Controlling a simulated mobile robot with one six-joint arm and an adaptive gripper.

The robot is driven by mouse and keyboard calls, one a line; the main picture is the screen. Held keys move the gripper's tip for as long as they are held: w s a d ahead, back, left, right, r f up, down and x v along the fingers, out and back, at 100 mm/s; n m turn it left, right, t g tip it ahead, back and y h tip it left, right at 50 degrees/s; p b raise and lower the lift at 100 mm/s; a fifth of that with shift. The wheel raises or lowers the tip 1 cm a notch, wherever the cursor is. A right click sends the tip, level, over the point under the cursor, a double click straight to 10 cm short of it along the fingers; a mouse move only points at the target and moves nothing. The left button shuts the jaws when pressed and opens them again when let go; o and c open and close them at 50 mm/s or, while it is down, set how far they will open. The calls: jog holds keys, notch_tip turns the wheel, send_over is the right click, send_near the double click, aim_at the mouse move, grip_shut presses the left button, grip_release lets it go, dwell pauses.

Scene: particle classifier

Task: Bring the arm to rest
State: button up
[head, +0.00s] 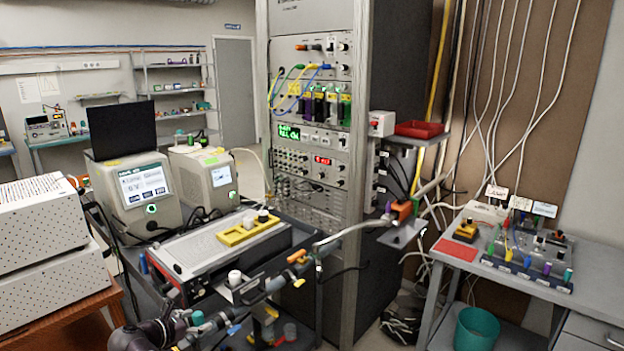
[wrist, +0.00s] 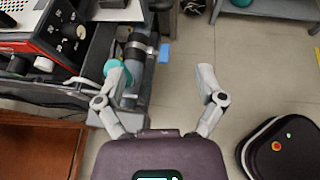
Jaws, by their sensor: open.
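My gripper (wrist: 163,76) is open in the wrist view, with its two grey fingers spread wide. In the head view a dark part of my arm (head: 145,336) shows at the bottom left, near the pipe's teal end (head: 197,318). The fingers are not clear there.
A bench with instruments (head: 190,262) and the pipe assembly lies close by my arm. A tall rack (head: 310,140) stands behind it. A wooden table (wrist: 35,150) is at the wrist view's lower left. Open floor (wrist: 255,65) lies right of the gripper.

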jog(key=w+d+f+m+g+p, duration=0.15)
jog(key=d+m+g, duration=0.4)
jog(key=d, duration=0.75)
jog(key=d+f+m+g+p, duration=0.2)
jog(key=d+m, duration=0.6)
jog(key=d, duration=0.5)
jog(key=s+d+m+g+y+p, duration=0.2)
jog(key=s+d+m, duration=0.3)
jog(key=d+m, duration=0.3)
jog(key=s+d+m+g+y+p, duration=0.2)
jog(key=s+d+m+y, duration=0.2)
jog(key=d+m, duration=0.4)
jog(key=s+d, duration=0.1)
jog(key=d, duration=0.3)
jog(key=shift+y, duration=0.4)
jog(key=shift+w+d, duration=0.1)
